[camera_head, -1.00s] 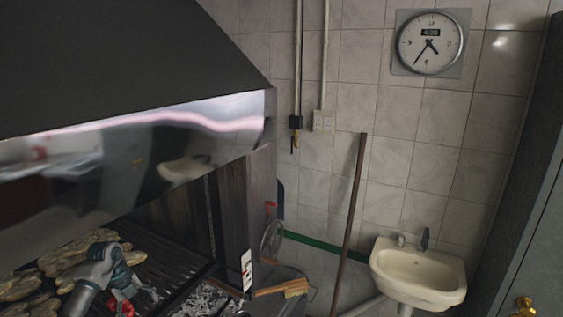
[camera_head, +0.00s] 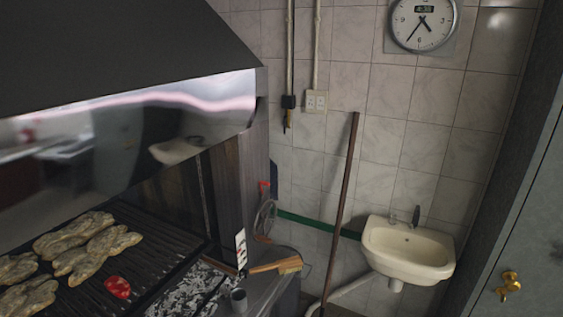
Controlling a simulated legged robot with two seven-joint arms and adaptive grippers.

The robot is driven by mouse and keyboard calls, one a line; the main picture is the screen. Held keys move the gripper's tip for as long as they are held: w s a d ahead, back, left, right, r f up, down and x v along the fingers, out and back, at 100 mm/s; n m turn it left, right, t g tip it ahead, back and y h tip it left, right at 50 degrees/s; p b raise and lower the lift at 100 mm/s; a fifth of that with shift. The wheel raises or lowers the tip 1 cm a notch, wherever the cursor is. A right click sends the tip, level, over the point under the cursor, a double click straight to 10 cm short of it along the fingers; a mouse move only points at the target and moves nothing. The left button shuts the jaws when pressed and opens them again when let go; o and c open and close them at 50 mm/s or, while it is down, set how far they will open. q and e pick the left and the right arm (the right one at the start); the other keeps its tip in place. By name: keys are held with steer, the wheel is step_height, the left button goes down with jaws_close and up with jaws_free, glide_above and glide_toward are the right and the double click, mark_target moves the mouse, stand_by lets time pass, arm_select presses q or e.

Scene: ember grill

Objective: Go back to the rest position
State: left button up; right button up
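Neither of my grippers shows in the head view now. The grill (camera_head: 165,243) with dark bars fills the lower left. Several pale browned pieces of food (camera_head: 98,250) lie on it. A red piece (camera_head: 118,287) lies on the bars to their right, with nothing touching it from above.
A dark hood (camera_head: 120,60) with a shiny band hangs over the grill. Ash and coals (camera_head: 190,290) lie right of the bars. A wooden-handled brush (camera_head: 275,266) and a grey cup (camera_head: 239,301) stand on the side ledge. A sink (camera_head: 408,250) and a leaning pole (camera_head: 341,215) are at the right.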

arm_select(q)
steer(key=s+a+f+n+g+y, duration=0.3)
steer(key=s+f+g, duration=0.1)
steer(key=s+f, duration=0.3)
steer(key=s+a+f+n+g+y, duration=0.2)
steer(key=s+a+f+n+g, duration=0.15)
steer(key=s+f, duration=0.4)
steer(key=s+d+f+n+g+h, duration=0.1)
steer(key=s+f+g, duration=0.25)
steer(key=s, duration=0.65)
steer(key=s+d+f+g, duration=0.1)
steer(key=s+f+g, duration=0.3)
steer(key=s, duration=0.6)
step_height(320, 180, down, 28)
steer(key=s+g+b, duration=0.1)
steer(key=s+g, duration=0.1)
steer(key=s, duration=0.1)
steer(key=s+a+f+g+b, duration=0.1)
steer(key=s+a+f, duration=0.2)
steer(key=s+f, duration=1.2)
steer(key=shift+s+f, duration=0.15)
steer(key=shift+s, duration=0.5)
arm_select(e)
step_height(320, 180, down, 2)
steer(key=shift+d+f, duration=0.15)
